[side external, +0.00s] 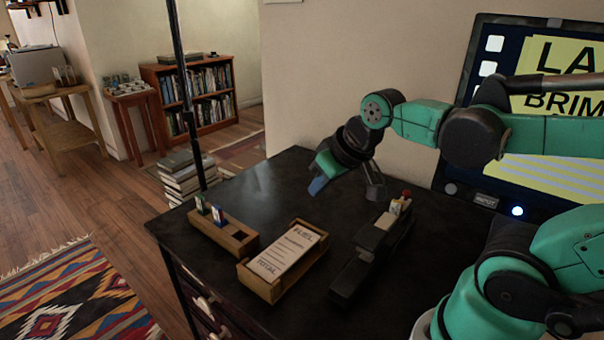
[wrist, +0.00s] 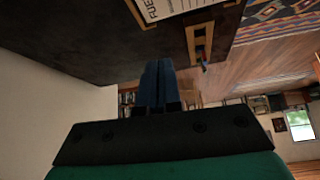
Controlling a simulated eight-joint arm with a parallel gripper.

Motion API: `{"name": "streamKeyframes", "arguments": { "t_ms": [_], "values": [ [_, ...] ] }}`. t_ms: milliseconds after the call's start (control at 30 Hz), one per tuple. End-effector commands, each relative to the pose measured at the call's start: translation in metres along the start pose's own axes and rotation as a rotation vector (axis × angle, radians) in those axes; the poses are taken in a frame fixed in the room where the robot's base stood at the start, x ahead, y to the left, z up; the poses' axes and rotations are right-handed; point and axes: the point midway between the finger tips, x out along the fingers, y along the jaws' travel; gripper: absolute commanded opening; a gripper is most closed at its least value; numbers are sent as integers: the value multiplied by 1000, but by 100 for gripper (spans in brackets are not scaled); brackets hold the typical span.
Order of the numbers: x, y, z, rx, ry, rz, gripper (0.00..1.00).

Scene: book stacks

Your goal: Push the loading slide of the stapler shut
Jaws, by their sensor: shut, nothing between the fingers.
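The stapler (side external: 366,257) is a long dark block with a grey upper part. It lies on the right half of the black desk (side external: 262,197) in the side view, with small cream and red pieces at its far end. A dark, low part sticks out at its near end; I cannot tell for sure whether this is the loading slide. My gripper (side external: 317,186) is above the back of the desk, left of and behind the stapler, apart from it. Its blue fingers are together and empty in the wrist view (wrist: 158,88). The stapler does not show in the wrist view.
A wooden tray (side external: 262,287) holding a FUEL/TOTAL paper (side external: 290,251) stands left of the stapler. Further left is a slotted wooden holder (side external: 240,241) with small upright pieces. A screen (side external: 466,172) stands behind on the right. The desk's back left is clear.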

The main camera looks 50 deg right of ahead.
Motion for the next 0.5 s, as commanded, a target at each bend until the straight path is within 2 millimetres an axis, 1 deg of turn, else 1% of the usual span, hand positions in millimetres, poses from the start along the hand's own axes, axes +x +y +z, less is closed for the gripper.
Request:
{"name": "streamKeyframes", "arguments": {
  "t_ms": [33,67,100,133,233,300,400,500],
  "values": [
    [-1,21,-7,55,-18,37,0],
    [-2,34,-11,89,-32,59,0],
    [-4,52,-15,135,-50,87,0],
    [-6,67,-17,169,-65,108,0],
    [-12,114,-19,284,-109,169,0],
    [-17,145,-17,359,-137,203,0],
    [-25,183,-9,451,-170,241,0],
    [-32,210,-1,518,-193,266,0]
  ]
}}
